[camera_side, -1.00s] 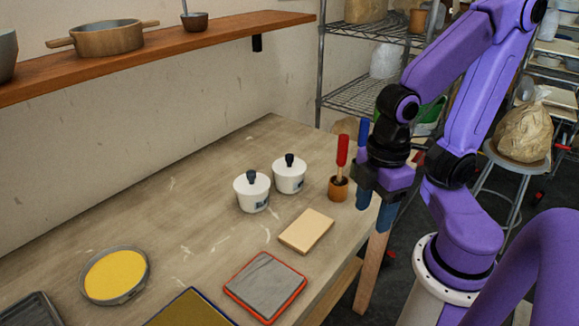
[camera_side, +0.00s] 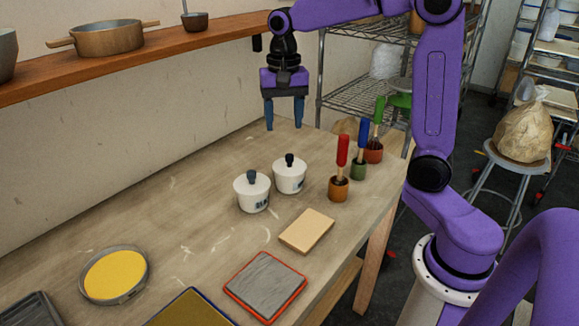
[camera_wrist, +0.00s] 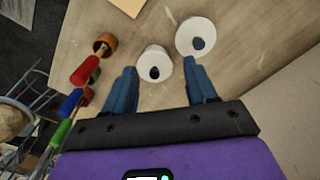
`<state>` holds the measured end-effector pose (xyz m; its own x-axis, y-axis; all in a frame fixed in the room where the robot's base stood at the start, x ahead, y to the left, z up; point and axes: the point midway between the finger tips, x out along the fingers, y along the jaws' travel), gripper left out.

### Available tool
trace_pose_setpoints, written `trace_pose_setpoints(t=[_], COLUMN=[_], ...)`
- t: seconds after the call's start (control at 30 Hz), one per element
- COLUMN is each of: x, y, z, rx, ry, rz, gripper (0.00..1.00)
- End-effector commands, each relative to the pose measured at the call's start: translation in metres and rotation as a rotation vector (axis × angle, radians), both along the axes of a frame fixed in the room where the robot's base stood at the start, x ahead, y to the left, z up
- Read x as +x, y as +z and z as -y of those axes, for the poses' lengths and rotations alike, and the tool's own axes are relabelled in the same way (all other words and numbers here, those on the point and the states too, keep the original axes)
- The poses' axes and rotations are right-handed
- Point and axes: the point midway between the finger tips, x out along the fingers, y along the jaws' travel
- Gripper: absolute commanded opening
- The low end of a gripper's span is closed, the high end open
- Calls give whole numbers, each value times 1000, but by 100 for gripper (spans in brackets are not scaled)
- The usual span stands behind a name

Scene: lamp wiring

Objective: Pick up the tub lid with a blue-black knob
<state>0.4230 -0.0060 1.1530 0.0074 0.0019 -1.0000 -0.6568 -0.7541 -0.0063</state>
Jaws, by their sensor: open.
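Two white lidded tubs stand side by side on the workbench. The left tub's lid (camera_side: 252,186) has a blue-black knob (camera_side: 251,176); its knob looks dark blue in the wrist view (camera_wrist: 198,43). The right tub's lid (camera_side: 289,168) has a blacker knob (camera_side: 289,159), also seen in the wrist view (camera_wrist: 154,73). Both lids sit on their tubs. My gripper (camera_side: 285,122) is open and empty, pointing down above the bench's far part, behind and above the tubs. In the wrist view both tubs lie beyond my fingertips.
Red (camera_side: 342,150), blue (camera_side: 363,132) and green (camera_side: 379,110) handled tools stand in small holders right of the tubs. A tan block (camera_side: 307,231) and a red-edged grey slab (camera_side: 265,286) lie in front. A yellow-filled round dish (camera_side: 115,275) is at left. A wooden shelf (camera_side: 170,55) runs along the wall.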

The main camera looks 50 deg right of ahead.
Motion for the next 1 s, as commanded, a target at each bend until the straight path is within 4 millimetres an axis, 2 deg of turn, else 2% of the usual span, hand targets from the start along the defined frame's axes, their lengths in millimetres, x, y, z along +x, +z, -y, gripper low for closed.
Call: trace_pose_setpoints(t=[0.1,0.3,0.5,0.67,1.0], x=[25,46,51,50,50], y=[7,16,15,-7,-71], z=[29,68,82,83,83], rx=[0,0,0,-1,-1], ry=[-228,-501,-595,-596,-594], rz=[-3,-6,-9,-14,-13], gripper=[57,57,57,57,57])
